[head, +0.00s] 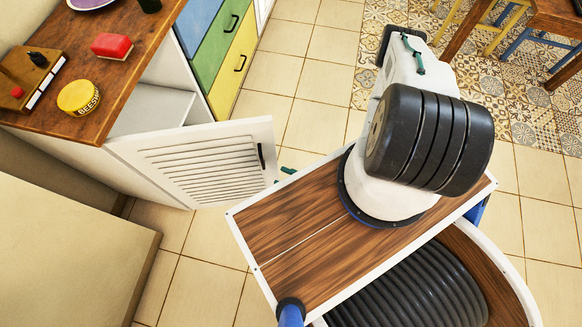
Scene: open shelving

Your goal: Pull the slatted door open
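The white slatted door (205,165) of the low cabinet stands swung open, with part of the cabinet's inside showing behind it. Its hinged side is at the left and its free edge at the right, with a black handle (261,156) near that edge. Small dark green parts of my gripper (284,175) show just right of the door's free edge, close to the handle. The rest of my gripper is hidden behind my wood-topped base and arm. I cannot tell whether it touches the door or whether its fingers are open.
The wooden cabinet top (130,75) carries a yellow round tin (78,97), a red block-like item (111,46) and a wooden rack (30,75). Blue, green and yellow drawers (235,70) are shut. A beige box-like unit (65,250) stands at lower left. Tiled floor is clear between.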

